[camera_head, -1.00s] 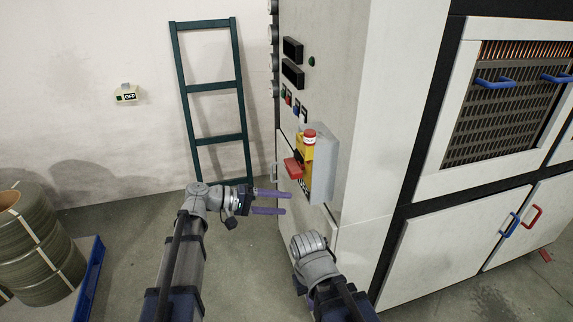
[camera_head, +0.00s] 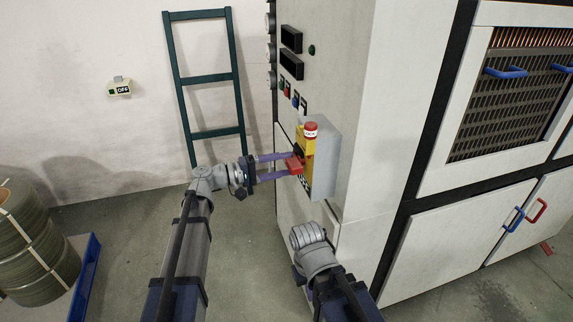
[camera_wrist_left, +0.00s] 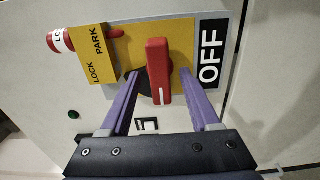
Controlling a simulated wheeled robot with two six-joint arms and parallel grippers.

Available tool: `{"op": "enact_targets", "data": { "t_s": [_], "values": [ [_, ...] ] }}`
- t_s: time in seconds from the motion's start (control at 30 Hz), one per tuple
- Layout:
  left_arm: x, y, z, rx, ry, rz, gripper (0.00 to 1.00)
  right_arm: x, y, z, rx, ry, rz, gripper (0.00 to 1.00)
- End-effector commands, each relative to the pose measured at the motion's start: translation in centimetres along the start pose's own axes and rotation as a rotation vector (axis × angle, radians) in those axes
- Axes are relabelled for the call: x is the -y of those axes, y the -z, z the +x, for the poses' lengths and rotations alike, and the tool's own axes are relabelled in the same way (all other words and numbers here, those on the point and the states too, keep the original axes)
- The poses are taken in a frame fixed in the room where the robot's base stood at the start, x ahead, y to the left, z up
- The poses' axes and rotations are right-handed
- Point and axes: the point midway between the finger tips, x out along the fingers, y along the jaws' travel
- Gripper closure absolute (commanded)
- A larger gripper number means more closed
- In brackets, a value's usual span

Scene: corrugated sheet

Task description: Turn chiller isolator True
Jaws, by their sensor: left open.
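The isolator is a red handle (camera_head: 294,165) on a yellow plate (camera_head: 308,170), on a grey box (camera_head: 327,160) fixed to the cabinet's side. In the left wrist view the handle (camera_wrist_left: 158,70) stands upright in the picture, with a white mark near its lower end. A black OFF label (camera_wrist_left: 209,57) lies to its right, and a yellow LOCK PARK block (camera_wrist_left: 98,55) to its left. My left gripper (camera_head: 287,164) is open at the handle, one finger on each side, with gaps showing. My right arm's wrist shows low in the head view; its gripper is out of sight.
The cabinet (camera_head: 385,110) fills the right side, with blue and red door handles. A green ladder (camera_head: 187,90) leans on the wall. A small OFF box (camera_head: 119,88) is on that wall. Coiled rolls (camera_head: 35,250) stand on a blue pallet (camera_head: 88,275) at left.

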Motion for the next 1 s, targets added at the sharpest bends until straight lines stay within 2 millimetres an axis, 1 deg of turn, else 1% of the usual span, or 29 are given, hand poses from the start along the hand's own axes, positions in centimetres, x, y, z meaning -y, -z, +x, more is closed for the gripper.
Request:
{"op": "enact_targets", "data": {
  "t_s": [0.03, 0.17, 0.47, 1.0],
  "values": [
    [0.01, 0.01, 0.48, 0.001, 0.0, 0.0, 0.38, 0.0, 0.0, 0.0, 0.0, 0.0, 0.0, 1.0],
    [0.01, -0.02, 1.15, 0.001, 0.0, 0.0, 0.38, 0.0, 0.0, 0.0, 0.0, 0.0, 0.0, 1.0],
    [0.01, -0.02, 1.25, 0.0, 0.0, 0.0, 0.39, 0.0, 0.0, 0.0, 0.0, 0.0, 0.0, 1.0],
    [0.02, -0.02, 1.22, 0.0, 0.001, 0.0, 0.99, 0.0, 0.0, 0.0, 0.0, 0.0, 0.0, 1.0]
  ]
}}
